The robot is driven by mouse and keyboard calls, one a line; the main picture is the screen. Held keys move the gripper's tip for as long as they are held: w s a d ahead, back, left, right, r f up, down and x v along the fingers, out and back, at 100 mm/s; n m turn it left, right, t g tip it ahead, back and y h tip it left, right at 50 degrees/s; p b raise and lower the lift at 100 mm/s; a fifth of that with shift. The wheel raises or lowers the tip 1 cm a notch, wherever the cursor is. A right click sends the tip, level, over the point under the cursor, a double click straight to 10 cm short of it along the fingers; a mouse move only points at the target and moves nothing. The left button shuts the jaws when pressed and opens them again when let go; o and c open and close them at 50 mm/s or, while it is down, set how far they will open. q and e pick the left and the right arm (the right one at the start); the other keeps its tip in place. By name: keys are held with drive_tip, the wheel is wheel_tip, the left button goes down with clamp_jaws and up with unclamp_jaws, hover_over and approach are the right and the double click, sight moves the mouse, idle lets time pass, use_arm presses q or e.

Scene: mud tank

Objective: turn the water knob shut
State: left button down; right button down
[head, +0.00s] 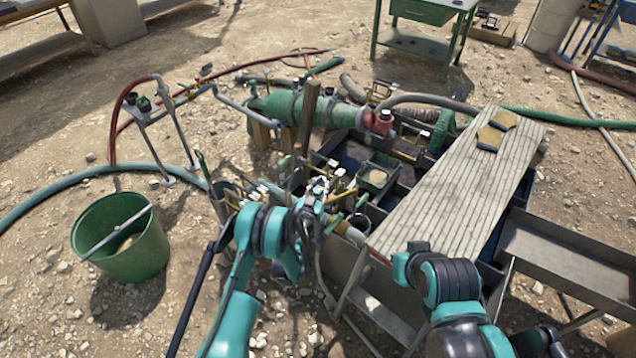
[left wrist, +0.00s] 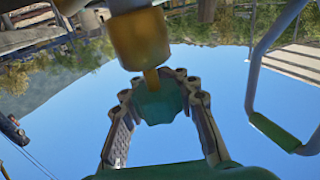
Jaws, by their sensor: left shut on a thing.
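The water knob (left wrist: 158,106) is a blue-green rounded handle below a brass valve body (left wrist: 140,38) in the left wrist view. A short brass stem joins them. My left gripper (left wrist: 161,82) has its fingers curled around the knob from both sides and is shut on it. In the head view my left gripper (head: 318,192) is among the pipes and valves at the near side of the tank. The knob cannot be made out there, as my wrist and the fittings crowd it.
A slatted board (head: 455,190) with yellow sponges lies across the tank to the right. A green bucket (head: 122,240) stands on the gravel at left. A green pipe (head: 300,110) and several hoses run behind.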

use_arm(q)
drive_tip(key=m+g+h, duration=0.1)
drive_tip(key=h, duration=0.1)
drive_tip(key=m+g+h, duration=0.1)
drive_tip(key=m+h, duration=0.1)
drive_tip(key=d+m+g+h, duration=0.1)
drive_tip(key=h, duration=0.1)
drive_tip(key=shift+s, duration=0.3)
drive_tip(key=shift+s+d+m+g+h, duration=0.2)
drive_tip(key=shift+m+g+h, duration=0.55)
drive_tip(key=shift+g, duration=0.15)
drive_tip(key=shift+s+d+m+g+h, duration=0.15)
drive_tip(key=shift+m+g+h, duration=0.5)
drive_tip(key=shift+m+g, duration=0.2)
drive_tip(key=shift+s+d+m+g+h, duration=0.2)
drive_tip(key=shift+m+g+h, duration=0.5)
drive_tip(key=shift+g, duration=0.55)
drive_tip(key=c, duration=1.2)
unclamp_jaws()
drive_tip(key=shift+d, duration=0.1)
drive_tip(key=shift+o, duration=0.2)
drive_tip(key=shift+s, duration=0.1)
drive_tip(key=v, duration=1.2)
